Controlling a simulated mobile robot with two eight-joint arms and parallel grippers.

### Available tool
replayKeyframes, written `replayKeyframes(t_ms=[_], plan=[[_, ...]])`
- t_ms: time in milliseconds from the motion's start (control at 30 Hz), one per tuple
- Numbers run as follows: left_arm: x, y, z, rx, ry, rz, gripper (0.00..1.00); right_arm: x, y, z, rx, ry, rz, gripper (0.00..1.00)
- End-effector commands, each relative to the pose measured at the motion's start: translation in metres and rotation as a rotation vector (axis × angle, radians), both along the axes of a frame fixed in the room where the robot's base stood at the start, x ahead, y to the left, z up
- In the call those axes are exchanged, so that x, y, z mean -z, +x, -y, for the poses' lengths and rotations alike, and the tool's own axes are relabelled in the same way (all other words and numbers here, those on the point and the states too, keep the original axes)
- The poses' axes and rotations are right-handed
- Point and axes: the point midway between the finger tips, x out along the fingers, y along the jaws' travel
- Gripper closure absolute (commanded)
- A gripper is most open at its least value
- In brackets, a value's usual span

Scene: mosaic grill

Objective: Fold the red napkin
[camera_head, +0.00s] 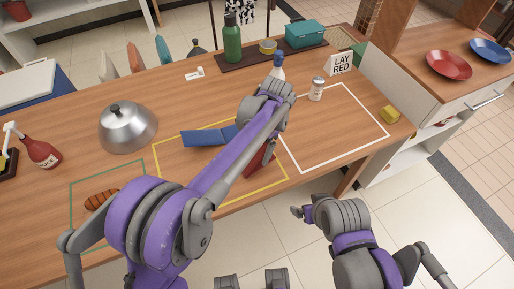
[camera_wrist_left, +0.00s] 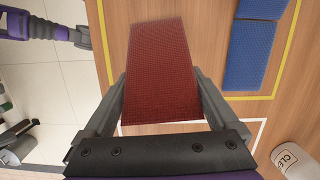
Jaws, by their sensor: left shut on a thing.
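The red napkin (camera_head: 262,158) shows as a narrow strip below my left wrist in the head view, mostly hidden by my arm. In the left wrist view it is a red woven rectangle (camera_wrist_left: 160,50) between the fingers of my left gripper (camera_wrist_left: 158,82), which is shut on it. The napkin is near the table's front edge; I cannot tell whether it touches the table. My right gripper (camera_head: 299,212) is in front of the table, apart from the napkin; its fingers are too small to read.
A blue cloth (camera_head: 208,136) lies in the yellow outline (camera_head: 277,191). The white outline (camera_head: 366,95) to its right is mostly clear. A metal dome (camera_head: 128,128) stands left.

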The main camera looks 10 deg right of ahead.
Motion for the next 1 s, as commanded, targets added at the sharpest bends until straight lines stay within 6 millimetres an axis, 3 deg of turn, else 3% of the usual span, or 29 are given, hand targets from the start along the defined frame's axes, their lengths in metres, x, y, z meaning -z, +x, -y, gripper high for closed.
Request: replayKeyframes(t_ms=[600, 633, 667, 1000], plan=[[0.0047, 0.0026, 0.0038, 0.001, -0.002, 0.005, 1.0, 0.002, -0.0003, 0.0, 0.0, 0.0, -0.001, 0.09], [0.0047, 0.0026, 0.0038, 0.001, -0.002, 0.005, 0.06, 0.002, -0.0003, 0.0, 0.0, 0.0, -0.001, 0.09], [0.0046, 0.0024, 0.0038, 0.001, -0.002, 0.005, 0.01, 0.002, -0.0003, 0.0, 0.0, 0.0, -0.001, 0.09], [-0.0028, 0.0023, 0.0045, 0.001, -0.001, 0.002, 0.0, 0.0013, -0.0002, 0.0, 0.0, 0.0, -0.001, 0.09]])
